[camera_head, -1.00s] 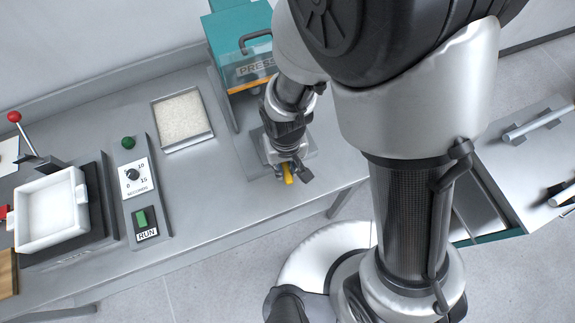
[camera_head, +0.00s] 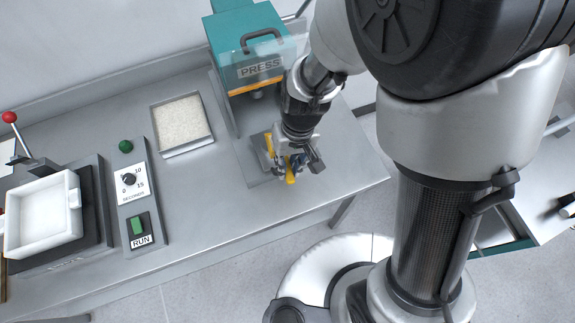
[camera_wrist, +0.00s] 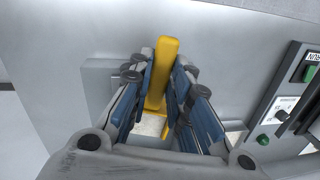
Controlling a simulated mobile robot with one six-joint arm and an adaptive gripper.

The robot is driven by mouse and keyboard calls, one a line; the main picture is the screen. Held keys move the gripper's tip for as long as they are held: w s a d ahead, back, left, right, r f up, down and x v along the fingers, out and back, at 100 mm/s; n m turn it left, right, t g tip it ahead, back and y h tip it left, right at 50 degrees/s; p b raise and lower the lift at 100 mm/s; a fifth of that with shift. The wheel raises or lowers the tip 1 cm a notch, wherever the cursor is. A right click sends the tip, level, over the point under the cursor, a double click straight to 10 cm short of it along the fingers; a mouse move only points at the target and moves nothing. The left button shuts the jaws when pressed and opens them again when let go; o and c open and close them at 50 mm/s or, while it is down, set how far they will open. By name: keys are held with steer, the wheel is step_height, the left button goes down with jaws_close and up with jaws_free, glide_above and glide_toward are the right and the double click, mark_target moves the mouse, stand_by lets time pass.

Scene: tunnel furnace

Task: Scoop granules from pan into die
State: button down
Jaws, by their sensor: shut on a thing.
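My gripper (camera_head: 291,166) is shut on the yellow handle of a scoop (camera_head: 291,178), in front of the press. In the wrist view the yellow handle (camera_wrist: 159,72) sits between the blue-lined fingers (camera_wrist: 160,100), and a pale, grainy patch (camera_wrist: 153,125) shows below it. I cannot tell whether this patch is granules in the scoop. A second bit of yellow shows left of the gripper in the head view. The pan (camera_head: 184,147) of off-white granules stands on the bench, left of the press. The die is not clearly visible; my gripper covers part of the press base.
The teal press (camera_head: 235,55) stands behind my gripper. The control panel (camera_head: 129,190) with dial and RUN switch lies left of the pan. A white square tray (camera_head: 72,205) stands farther left. The bench (camera_head: 210,200) is clear in front of the pan.

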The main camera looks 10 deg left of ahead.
mark_target(288, 162)
steer(key=shift+w+d+g+y+b, duration=0.1)
steer(key=shift+w+g+y+b, duration=0.25)
steer(key=shift+b, duration=0.45)
steer(key=shift+w+d+g+y+b, duration=0.1)
steer(key=shift+w+g+y+b, duration=0.15)
steer(key=shift+y+b, duration=0.3)
steer(key=shift+w+d+r+m+g+y+b, duration=0.1)
steer(key=shift+w+d+m+g+y+b, duration=0.2)
steer(key=shift+g+y+b, duration=0.65)
steer(key=shift+w+d+m+g+y+b, duration=0.35)
steer(key=shift+g+y+b, duration=0.3)
steer(key=shift+y, duration=0.6)
steer(key=shift+w+d+r+m+g+y+b, duration=0.1)
steer(key=shift+w+d+m+g+y+b, duration=0.2)
steer(key=shift+g+y+b, duration=0.55)
steer(key=shift+y, duration=0.25)
